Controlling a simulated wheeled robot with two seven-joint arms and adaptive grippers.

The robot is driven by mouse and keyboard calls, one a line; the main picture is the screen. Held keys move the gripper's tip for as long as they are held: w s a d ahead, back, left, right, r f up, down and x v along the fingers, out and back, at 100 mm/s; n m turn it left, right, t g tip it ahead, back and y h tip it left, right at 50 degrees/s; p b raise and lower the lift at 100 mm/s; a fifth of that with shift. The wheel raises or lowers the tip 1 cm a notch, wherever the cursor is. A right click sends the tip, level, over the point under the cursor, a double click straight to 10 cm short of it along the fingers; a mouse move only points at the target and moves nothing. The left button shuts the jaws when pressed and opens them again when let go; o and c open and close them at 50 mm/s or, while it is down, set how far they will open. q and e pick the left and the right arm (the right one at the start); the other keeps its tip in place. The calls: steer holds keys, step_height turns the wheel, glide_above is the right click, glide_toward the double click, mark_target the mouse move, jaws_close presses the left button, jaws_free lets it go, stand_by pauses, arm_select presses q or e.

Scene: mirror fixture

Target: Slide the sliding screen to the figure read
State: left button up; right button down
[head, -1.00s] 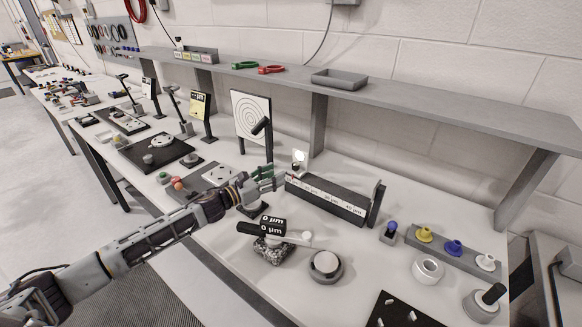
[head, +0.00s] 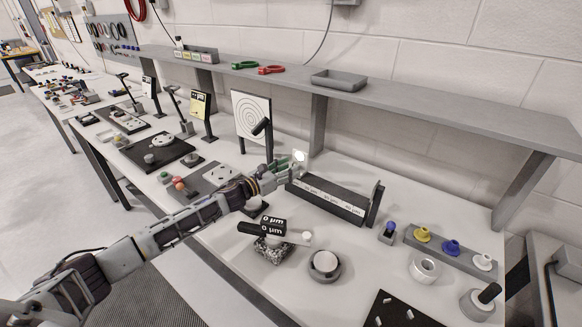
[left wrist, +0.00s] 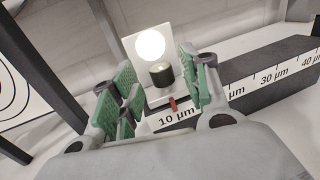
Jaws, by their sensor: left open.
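The sliding screen (head: 300,157), a small white plate with a bright round spot, stands at the left end of the dark scale rail (head: 325,200). In the left wrist view the screen (left wrist: 142,50) has a dark cylindrical knob (left wrist: 161,74) in front and a red pointer (left wrist: 172,103) by the 10 µm label. The rail also shows 30 and 40 µm marks. My left gripper (head: 287,166) is open, its green pads on either side of the knob in the left wrist view (left wrist: 163,88); contact cannot be told. A black block (head: 272,225) shows 0 µm on two faces. My right gripper is out of view.
An upright plate with rings (head: 250,115) stands left of the screen. A dark end post (head: 376,203) closes the rail's right end. A shelf (head: 400,90) runs above.

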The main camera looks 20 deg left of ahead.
arm_select(q)
steer(key=shift+w+d, duration=0.4)
steer(key=shift+w, duration=0.2)
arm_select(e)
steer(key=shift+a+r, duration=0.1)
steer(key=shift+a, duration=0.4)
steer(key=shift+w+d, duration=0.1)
arm_select(q)
steer(key=shift+c, duration=0.6)
jaws_close()
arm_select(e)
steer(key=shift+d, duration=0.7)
